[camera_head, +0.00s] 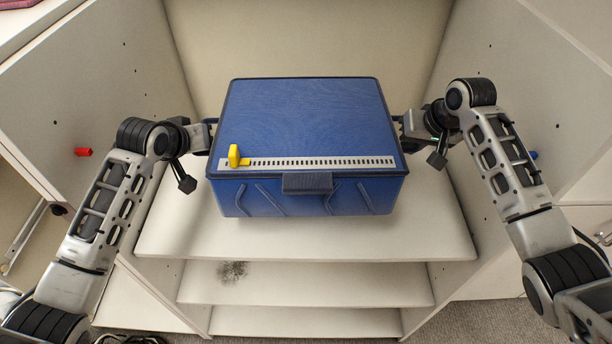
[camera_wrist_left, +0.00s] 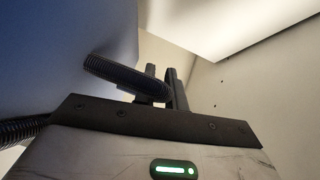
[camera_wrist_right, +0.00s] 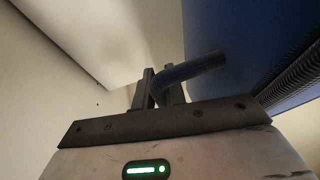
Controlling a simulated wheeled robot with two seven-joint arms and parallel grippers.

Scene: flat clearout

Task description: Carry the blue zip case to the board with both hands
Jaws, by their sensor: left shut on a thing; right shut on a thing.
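The blue zip case (camera_head: 305,115) is level in the middle of the head view, over the white top shelf (camera_head: 300,243). Whether it touches the shelf I cannot tell. My left gripper (camera_head: 204,136) is shut on the dark loop handle (camera_wrist_left: 125,76) at the case's left side. My right gripper (camera_head: 407,131) is shut on the matching handle (camera_wrist_right: 194,68) at its right side. The fingers show in the left wrist view (camera_wrist_left: 163,88) and the right wrist view (camera_wrist_right: 161,88). I cannot pick out a board apart from the shelves.
Cabinet side walls stand close outside both arms, at left (camera_head: 110,85) and right (camera_head: 520,75). A red peg (camera_head: 83,152) sticks out of the left wall. A lower shelf (camera_head: 330,283) has a dark smudge. A pale strip with a yellow slider (camera_head: 234,155) lies on the case lid.

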